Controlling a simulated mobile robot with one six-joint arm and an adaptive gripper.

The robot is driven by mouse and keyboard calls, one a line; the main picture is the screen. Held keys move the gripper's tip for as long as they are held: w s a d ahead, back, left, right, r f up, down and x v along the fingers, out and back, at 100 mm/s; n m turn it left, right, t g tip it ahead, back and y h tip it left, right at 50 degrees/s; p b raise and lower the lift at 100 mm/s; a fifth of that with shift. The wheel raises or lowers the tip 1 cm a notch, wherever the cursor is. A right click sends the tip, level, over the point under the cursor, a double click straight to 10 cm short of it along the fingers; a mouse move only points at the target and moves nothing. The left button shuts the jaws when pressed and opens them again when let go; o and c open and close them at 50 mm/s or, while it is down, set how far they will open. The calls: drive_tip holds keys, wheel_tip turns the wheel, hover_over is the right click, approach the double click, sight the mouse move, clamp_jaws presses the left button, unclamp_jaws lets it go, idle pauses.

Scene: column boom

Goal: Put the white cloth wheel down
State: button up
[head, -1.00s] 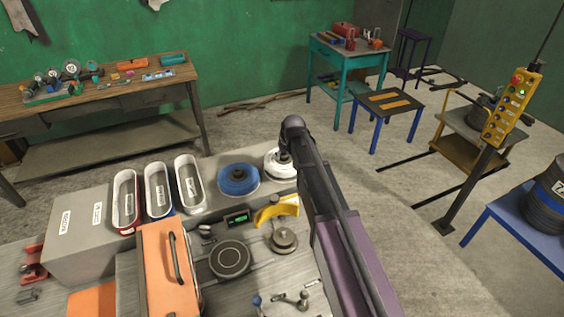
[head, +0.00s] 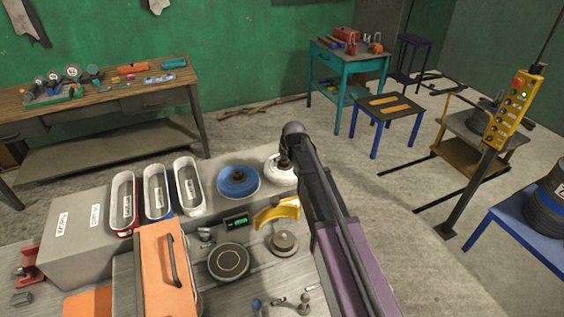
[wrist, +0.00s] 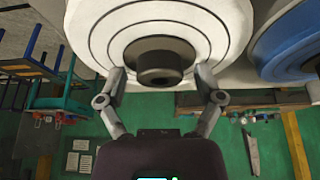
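The white cloth wheel (head: 277,174) is at the back right of the grey bench (head: 213,209), right of the blue wheel (head: 238,184). It lies roughly flat, face up, partly hidden by my arm. I cannot tell whether its underside touches the bench. My gripper (wrist: 161,72) points down at it. The fingertip contact is not fully clear.
The blue wheel stands close beside on the left. A yellow curved guard (head: 278,212), a round disc (head: 229,261) and a small green display (head: 237,222) are in front. Several oblong trays (head: 188,185) and an orange box (head: 165,272) are farther left.

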drive_tip(key=shift+r, duration=0.1)
idle(0.3)
drive_tip(key=p+v, duration=1.1)
drive_tip(key=v, duration=0.1)
idle(0.6)
idle(0.5)
drive_tip(key=shift+s, duration=0.1)
